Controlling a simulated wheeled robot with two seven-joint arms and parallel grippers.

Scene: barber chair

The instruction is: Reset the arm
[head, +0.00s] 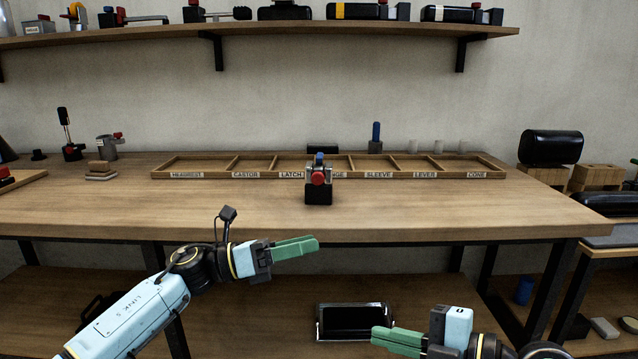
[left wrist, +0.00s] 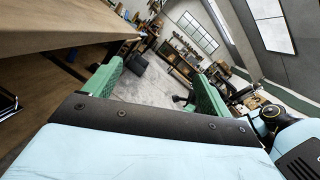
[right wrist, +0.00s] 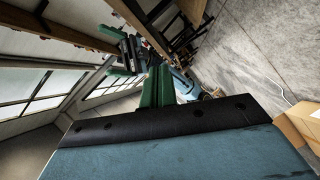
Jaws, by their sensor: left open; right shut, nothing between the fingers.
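My left gripper (head: 310,243) is in front of the table's front edge, its green fingers pointing right in the head view. In the left wrist view (left wrist: 158,70) the two fingers stand wide apart with nothing between them. My right gripper (head: 376,334) is low at the bottom of the head view, its fingers pointing left. In the right wrist view (right wrist: 162,70) its green fingers are together and empty. A small dark block with a grey clamp and a red knob (head: 319,178) stands upright on the table, beyond both grippers. Neither gripper touches anything.
The wooden table (head: 400,205) has a labelled compartment tray (head: 200,160) at the back. A lower shelf holds a dark framed pad (head: 355,320). A wall shelf (head: 270,28) carries several parts. A side stand (head: 605,240) is at right. The front of the tabletop is clear.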

